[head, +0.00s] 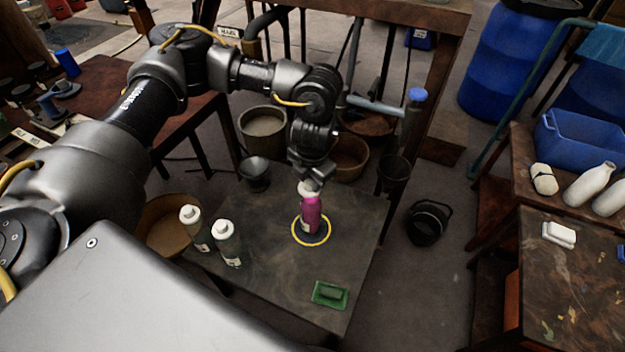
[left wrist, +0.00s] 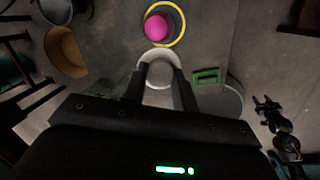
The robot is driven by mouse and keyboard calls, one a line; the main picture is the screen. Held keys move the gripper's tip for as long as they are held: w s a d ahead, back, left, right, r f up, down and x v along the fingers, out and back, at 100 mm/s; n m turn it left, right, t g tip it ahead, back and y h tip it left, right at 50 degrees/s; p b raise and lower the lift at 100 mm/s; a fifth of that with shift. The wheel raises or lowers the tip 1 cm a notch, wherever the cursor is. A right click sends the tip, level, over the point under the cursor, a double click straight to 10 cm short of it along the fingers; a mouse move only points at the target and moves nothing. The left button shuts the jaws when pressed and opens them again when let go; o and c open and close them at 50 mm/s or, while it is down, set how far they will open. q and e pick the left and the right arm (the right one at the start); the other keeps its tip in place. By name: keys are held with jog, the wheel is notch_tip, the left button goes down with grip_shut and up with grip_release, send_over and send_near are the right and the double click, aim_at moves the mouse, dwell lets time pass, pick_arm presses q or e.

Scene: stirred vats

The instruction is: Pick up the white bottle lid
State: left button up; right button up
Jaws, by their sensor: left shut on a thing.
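My left gripper (head: 312,172) is over the small dark table, pointing down. It is shut on the white lid (left wrist: 160,62), which shows pale and round between the fingertips (left wrist: 160,82) in the left wrist view. A pink bottle (head: 309,214) stands upright inside a yellow ring (head: 296,236) on the table, just below the gripper. In the left wrist view the pink bottle (left wrist: 156,27) appears apart from the lid. A dark gripper, likely my right one (left wrist: 266,102), shows at the right edge of that view; its opening is unclear.
Two white-capped bottles (head: 229,245) stand left of the ring on the table (head: 270,280). A green tray with a block (head: 329,294) lies at the near right. Several buckets (head: 262,130) stand behind on the floor. A side table (head: 575,290) holds white items at the right.

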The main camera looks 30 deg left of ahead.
pick_arm(q)
jog(key=s+d+r, duration=0.3)
jog(key=s+r, duration=0.1)
jog(key=s, duration=0.4)
jog(key=shift+s+r, duration=0.15)
jog(key=shift+s, duration=0.15)
pick_arm(e)
jog(key=shift+s+d+f, duration=0.2)
jog(key=shift+s+d, duration=0.05)
jog(key=shift+s, duration=0.2)
jog(key=shift+s+d+f, duration=0.15)
jog(key=shift+s+d, duration=0.1)
jog(key=shift+s, duration=0.15)
